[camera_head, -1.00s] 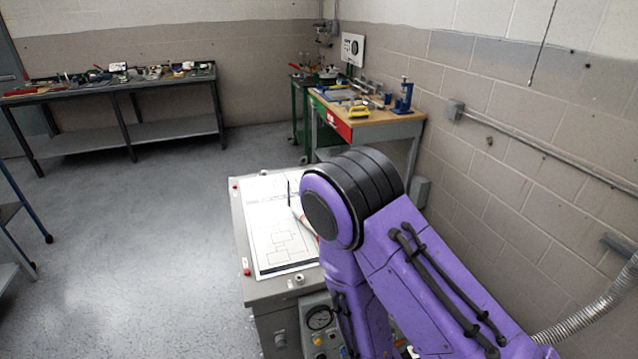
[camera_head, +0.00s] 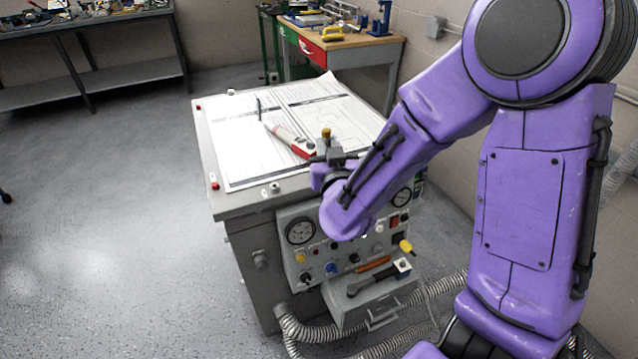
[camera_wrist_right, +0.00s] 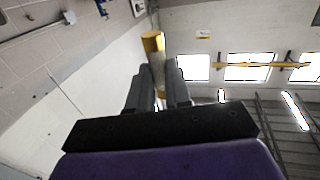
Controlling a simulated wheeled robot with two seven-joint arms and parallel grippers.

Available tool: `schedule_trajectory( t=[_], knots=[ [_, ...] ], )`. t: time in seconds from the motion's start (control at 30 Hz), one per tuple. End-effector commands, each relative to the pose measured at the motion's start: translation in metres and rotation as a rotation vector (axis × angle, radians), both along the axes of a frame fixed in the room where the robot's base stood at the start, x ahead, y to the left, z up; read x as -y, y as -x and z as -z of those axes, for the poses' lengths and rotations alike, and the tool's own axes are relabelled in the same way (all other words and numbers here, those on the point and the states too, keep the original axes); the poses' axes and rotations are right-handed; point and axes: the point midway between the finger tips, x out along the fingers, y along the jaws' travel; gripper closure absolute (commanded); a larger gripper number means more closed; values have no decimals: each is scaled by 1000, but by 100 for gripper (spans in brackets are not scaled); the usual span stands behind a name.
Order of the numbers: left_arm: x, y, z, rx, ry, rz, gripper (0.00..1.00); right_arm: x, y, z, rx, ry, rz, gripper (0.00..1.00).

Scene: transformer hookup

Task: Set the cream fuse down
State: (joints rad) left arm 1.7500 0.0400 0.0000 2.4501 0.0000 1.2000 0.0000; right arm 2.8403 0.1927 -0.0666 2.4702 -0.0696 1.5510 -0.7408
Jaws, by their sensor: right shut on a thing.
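The cream fuse (camera_wrist_right: 153,46) is held upright in the right gripper (camera_wrist_right: 160,85). In the right wrist view its yellow metal end cap stands out past the fingertips, and the fingers hide part of its body. My left gripper is not in view.
The grey cabinet (camera_head: 258,206) has printed sheets (camera_head: 240,130) on top, with a red-and-white tool (camera_head: 291,140) on them. A wooden workbench (camera_head: 335,43) stands behind.

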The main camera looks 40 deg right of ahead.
Motion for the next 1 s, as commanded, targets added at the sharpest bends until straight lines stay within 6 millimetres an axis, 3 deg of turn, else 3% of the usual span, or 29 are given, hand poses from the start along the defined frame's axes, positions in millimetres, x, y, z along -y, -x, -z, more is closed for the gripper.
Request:
schedule_trajectory(
  t=[0.03,0.07,0.13,0.4,0.7,1.0],
  knots=[
    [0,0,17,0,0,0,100,0,-1,8,6,-3,-2,100],
    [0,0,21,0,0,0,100,1,-2,8,7,-4,-3,100],
    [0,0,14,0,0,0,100,3,-11,14,-4,-3,-3,100],
    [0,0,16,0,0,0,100,13,-39,49,-2,-3,-2,100],
    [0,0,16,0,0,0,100,16,-49,89,-2,-2,-3,100],
    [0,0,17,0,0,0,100,16,-49,92,1,-2,-3,100]
  ],
)
